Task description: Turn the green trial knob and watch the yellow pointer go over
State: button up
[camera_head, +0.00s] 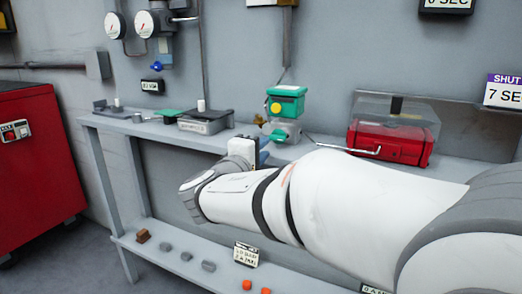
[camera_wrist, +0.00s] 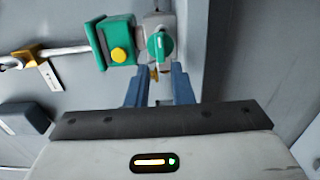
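The green knob (camera_wrist: 160,45) with a white line on its face is on a grey body beside a green box (camera_wrist: 108,40) in the wrist view. A round yellow part (camera_wrist: 119,55) is on the box; I cannot make out a separate pointer on it. In the head view, the green box (camera_head: 287,100) stands above the knob (camera_head: 280,135) at the back of the bench. Contact with the knob cannot be told.
A red case (camera_head: 390,145) under a clear cover stands right of the box on the bench (camera_head: 150,128). A grey block (camera_head: 206,122) and small parts lie to the left. In the wrist view, a brass padlock-like piece (camera_wrist: 38,62) hangs by a rod near the box.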

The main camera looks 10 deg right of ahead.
aim_at(275, 139)
jog(key=b+x, duration=0.1)
jog(key=x, duration=0.5)
jog(key=shift+w+d, duration=0.15)
jog(key=shift+d, duration=0.1)
